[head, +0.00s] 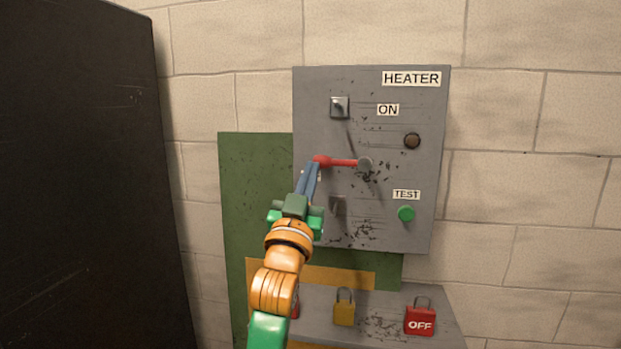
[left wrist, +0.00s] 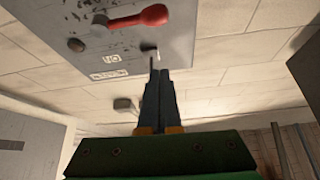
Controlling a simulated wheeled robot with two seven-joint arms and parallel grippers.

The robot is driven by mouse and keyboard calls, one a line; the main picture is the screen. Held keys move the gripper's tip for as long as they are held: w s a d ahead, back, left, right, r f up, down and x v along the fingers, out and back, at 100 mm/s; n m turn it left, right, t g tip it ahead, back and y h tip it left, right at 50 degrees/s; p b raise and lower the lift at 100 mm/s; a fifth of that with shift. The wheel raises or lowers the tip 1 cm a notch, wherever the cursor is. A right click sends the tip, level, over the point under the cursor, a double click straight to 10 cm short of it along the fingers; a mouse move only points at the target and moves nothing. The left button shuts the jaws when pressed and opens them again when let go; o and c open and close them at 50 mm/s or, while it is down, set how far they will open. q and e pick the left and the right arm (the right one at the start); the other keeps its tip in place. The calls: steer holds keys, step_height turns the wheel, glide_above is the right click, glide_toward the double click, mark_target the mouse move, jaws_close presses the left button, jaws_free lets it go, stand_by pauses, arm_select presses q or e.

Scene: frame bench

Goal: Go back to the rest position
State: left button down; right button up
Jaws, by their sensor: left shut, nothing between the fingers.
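My left gripper (head: 311,178) is shut and empty, with its blue fingertips near the red end of the lever. The lever (head: 342,162) on the grey HEATER panel (head: 350,82) points left from its round hub. I cannot tell whether the fingertips touch it. In the left wrist view, the closed fingers (left wrist: 158,90) point towards the panel (left wrist: 190,50), and the red lever (left wrist: 139,19) shows apart from them at the top. My right gripper is in neither view.
A green TEST button (head: 406,214) and a dark round lamp (head: 412,141) sit on the panel's right side. A shelf (head: 378,318) below holds a yellow padlock (head: 344,313) and a red OFF padlock (head: 420,321). A dark cabinet (head: 85,170) stands at left.

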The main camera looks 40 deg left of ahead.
arm_select(q)
steer(key=shift+w, duration=0.1)
steer(key=d+f+m+g+h, duration=0.2)
steer(key=d+f+g+h, duration=0.1)
steer(key=f, duration=0.7)
steer(key=d+f+m+g+h, duration=0.1)
steer(key=d+f+g+h, duration=0.2)
steer(key=f, duration=0.7)
steer(key=d+f+m+g+h, duration=0.2)
steer(key=d+f, duration=0.2)
steer(key=f, duration=0.6)
steer(key=s+d+f+m+g+h, duration=0.15)
steer(key=s+d+f+g, duration=0.35)
steer(key=s+f, duration=0.55)
steer(key=s+d+f+g+h, duration=0.3)
steer(key=s+d+f+g, duration=0.15)
steer(key=s+f, duration=0.55)
steer(key=s+d+f+g+p, duration=0.1)
steer(key=s+f+g+p, duration=0.2)
steer(key=f, duration=0.9)
steer(key=s+a+f+p, duration=0.2)
steer(key=s+f, duration=0.6)
steer(key=s, duration=0.5)
steer(key=shift+s+y+p, duration=0.15)
steer(key=shift+y+p, duration=0.2)
steer(key=shift+p, duration=0.1)
steer(key=shift+a+f+m, duration=0.1)
steer(key=shift+m, duration=0.15)
